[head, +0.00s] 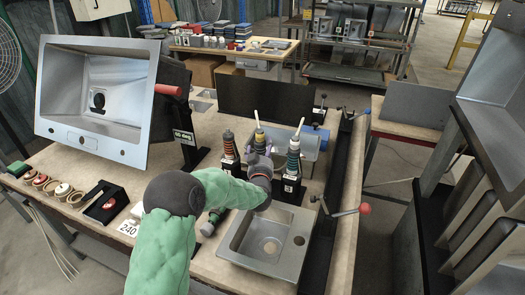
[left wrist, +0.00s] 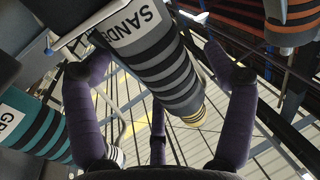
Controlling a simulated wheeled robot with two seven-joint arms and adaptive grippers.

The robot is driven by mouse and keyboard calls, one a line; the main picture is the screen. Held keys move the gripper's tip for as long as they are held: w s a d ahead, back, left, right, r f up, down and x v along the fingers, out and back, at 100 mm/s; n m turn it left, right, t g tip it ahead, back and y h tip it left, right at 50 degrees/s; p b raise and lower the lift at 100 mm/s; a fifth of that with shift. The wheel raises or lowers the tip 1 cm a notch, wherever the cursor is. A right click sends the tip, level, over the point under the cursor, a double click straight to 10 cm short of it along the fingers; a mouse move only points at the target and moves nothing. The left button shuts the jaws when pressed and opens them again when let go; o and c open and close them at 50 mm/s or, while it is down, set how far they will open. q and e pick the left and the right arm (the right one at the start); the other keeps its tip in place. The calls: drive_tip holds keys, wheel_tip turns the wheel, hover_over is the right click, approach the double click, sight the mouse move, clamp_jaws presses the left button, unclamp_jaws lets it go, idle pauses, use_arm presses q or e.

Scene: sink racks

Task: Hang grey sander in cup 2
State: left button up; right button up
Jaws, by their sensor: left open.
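The grey sander (head: 260,138), with dark rings and a yellow end, stands upright in the middle of a row of three tools. Its lower part and the cup under it are hidden by my left gripper (head: 262,163) in the head view. In the left wrist view, the sander (left wrist: 165,60) carries a white label beginning "SAND". My left gripper (left wrist: 160,95) is open, its purple fingers spread on both sides of the sander. I cannot tell whether any finger touches it. My right gripper is not in view.
An orange-ringed tool (head: 230,150) stands left and a teal-ringed tool (head: 293,158) right, both close to my left gripper. A small sink (head: 232,250) lies in front. A large tilted sink (head: 60,95) stands left. A rail with a red-knobbed lever (head: 364,208) runs along the right.

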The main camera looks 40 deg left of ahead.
sight(262, 131)
use_arm(q)
wheel_tip(262, 131, up, 10)
drive_tip(key=shift+r, duration=0.1)
idle(0.4)
idle(0.5)
